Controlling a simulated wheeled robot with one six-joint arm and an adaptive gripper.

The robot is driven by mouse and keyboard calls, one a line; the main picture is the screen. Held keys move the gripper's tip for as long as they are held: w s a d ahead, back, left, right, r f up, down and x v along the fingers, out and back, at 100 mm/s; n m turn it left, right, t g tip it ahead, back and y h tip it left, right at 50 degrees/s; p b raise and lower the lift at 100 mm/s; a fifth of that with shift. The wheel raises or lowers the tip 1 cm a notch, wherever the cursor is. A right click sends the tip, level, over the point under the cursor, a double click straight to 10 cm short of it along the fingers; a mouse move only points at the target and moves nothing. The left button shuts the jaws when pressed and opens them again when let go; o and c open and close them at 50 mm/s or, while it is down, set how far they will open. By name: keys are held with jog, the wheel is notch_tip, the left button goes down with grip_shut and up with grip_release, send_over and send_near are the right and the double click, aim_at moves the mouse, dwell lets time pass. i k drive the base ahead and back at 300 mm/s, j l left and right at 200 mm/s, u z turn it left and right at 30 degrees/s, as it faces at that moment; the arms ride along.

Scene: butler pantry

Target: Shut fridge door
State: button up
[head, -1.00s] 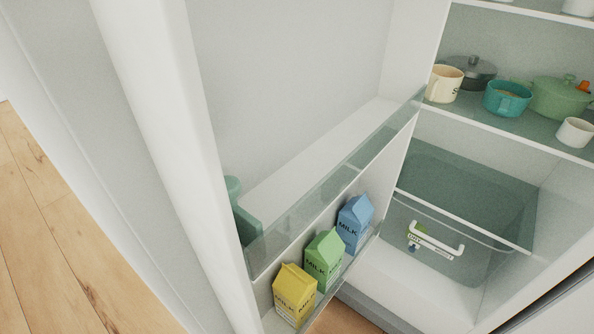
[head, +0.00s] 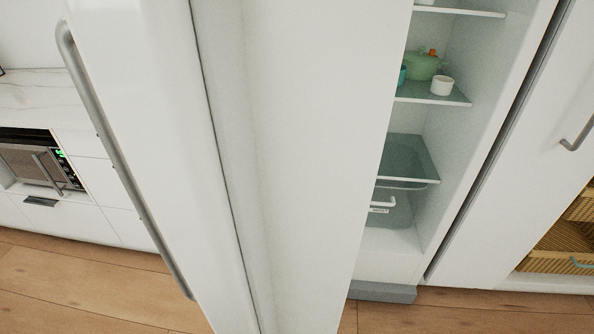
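The white fridge door (head: 295,150) stands open in the head view, seen nearly edge-on across the middle of the picture. Its long grey handle (head: 115,150) runs down the outer face at the left. The fridge interior (head: 447,125) shows to the right of the door, with glass shelves, a green pot (head: 424,66), a white cup (head: 441,86) and a clear drawer (head: 392,208). The door's inner racks are hidden from here. My gripper is not in view.
A white cabinet door with a handle (head: 578,132) is at the right, above woven baskets (head: 557,250). A counter (head: 45,100) with a built-in oven (head: 35,165) stands at the left. Wooden floor (head: 80,290) is clear at the lower left.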

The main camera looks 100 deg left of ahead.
aim_at(246, 139)
jog(key=k+j+z, duration=0.3)
jog(key=k, duration=0.7)
jog(key=k+l+z, duration=0.1)
jog(key=k+z, duration=0.15)
jog(key=k, duration=0.75)
jog(key=k+u, duration=0.1)
jog(key=u, duration=0.9)
jog(key=k+j+u, duration=0.1)
jog(key=u, duration=0.35)
jog(key=j+u, duration=0.1)
jog(key=u, duration=0.4)
jog(key=k+l+z, duration=0.3)
jog(key=k, duration=0.2)
